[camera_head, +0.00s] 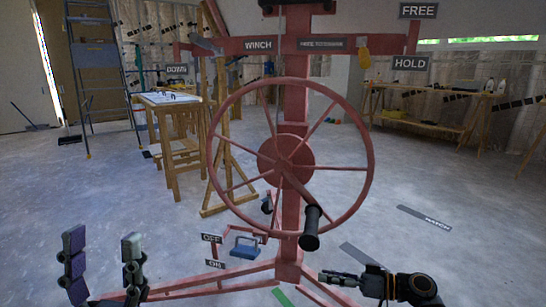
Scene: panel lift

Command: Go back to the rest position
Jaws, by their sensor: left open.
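The red panel lift stands in the middle, with a large spoked winch wheel (212,150) on its red mast (293,100). A black crank handle (311,228) points down at the wheel's lower right. My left gripper (104,262) is at the bottom left, open and empty, with its two fingers upright and well apart, clear of the wheel. My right gripper (326,277) is at the bottom, just right of the mast's foot and below the handle. It points left and is seen from the side, so its finger gap is hidden. I see nothing in it.
A blue pedal (245,247) sits low by the OFF and ON labels. The lift's red base legs (225,276) spread over the floor. Behind stand a wooden worktable (172,100), a ladder (93,55) and a long bench (440,92). Floor at right is mostly clear.

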